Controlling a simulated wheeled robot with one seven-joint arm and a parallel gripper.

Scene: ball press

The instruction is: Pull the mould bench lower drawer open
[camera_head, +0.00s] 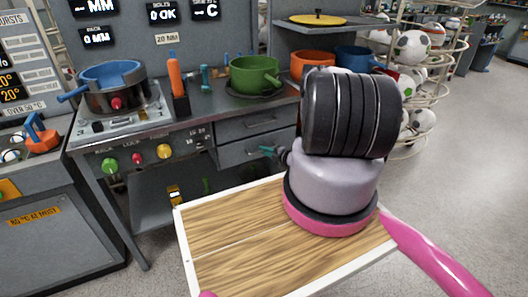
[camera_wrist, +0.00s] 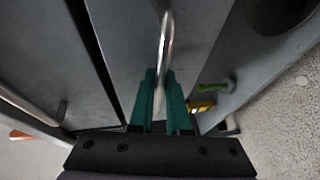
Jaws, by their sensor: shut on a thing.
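The mould bench (camera_head: 190,133) is a grey metal bench with two stacked drawers at its right. The lower drawer (camera_head: 236,153) sits below the upper drawer (camera_head: 240,126) and looks shut or nearly so. My gripper (camera_head: 270,152) is at the lower drawer's front, mostly behind my dark wrist and arm. In the wrist view, my green fingers (camera_wrist: 166,100) are shut around a shiny bar handle (camera_wrist: 166,38) on the grey drawer front (camera_wrist: 130,40).
On the bench stand a blue-topped pot (camera_head: 112,85), an orange bottle (camera_head: 174,76) and a green pot (camera_head: 254,75). A ball rack (camera_head: 410,145) stands at the right. Small yellow (camera_head: 174,195) and green items lie on the shelf below. My wood-topped base fills the front.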

